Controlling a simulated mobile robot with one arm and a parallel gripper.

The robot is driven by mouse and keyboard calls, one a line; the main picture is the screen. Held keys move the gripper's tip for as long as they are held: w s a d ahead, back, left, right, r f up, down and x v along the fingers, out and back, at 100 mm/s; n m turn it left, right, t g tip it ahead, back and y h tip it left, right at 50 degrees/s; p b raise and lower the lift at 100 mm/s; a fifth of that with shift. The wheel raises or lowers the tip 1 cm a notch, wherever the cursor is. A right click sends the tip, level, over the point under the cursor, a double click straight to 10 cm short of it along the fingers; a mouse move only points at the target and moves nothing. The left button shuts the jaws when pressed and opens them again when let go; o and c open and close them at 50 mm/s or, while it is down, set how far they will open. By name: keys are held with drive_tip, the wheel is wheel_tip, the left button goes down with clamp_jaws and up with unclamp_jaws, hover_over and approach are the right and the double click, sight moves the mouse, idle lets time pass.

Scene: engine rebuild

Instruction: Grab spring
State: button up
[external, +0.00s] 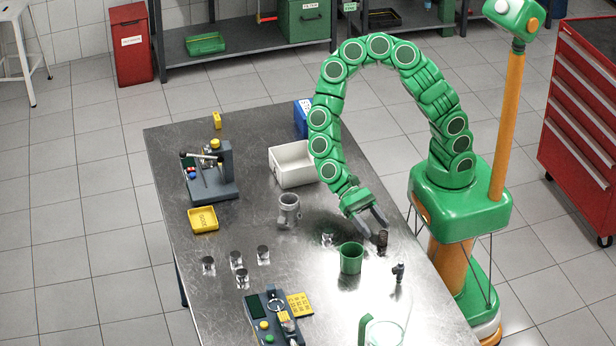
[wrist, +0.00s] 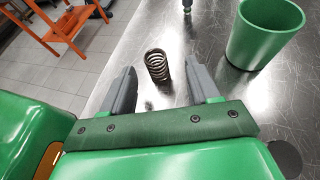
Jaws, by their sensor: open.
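The spring (external: 382,240) is a dark coil standing on the metal table near its right edge. In the wrist view the spring (wrist: 157,66) stands upright, ahead of and between my two grey fingers. My gripper (external: 375,224) is open and reaches down toward the spring in the external view. In the wrist view the gripper (wrist: 160,72) shows a wide gap between its fingers with nothing held. I cannot tell whether the fingers are level with the spring.
A green cup (external: 351,258) stands close beside the spring, on the right in the wrist view (wrist: 262,35). A small dark part (external: 398,273) stands nearby. A grey mug-like part (external: 289,209) and white bin (external: 291,165) stand farther off. The table edge is near.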

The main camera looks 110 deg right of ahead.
sight(382, 236)
drive_tip(key=shift+s+f+x, duration=0.1)
drive_tip(key=shift+x, duration=1.2)
drive_tip(key=shift+s+f+x, duration=0.1)
drive_tip(key=shift+x, duration=1.2)
drive_tip(key=shift+d, duration=0.15)
drive_tip(key=c, duration=1)
drive_tip(key=shift+r, duration=0.1)
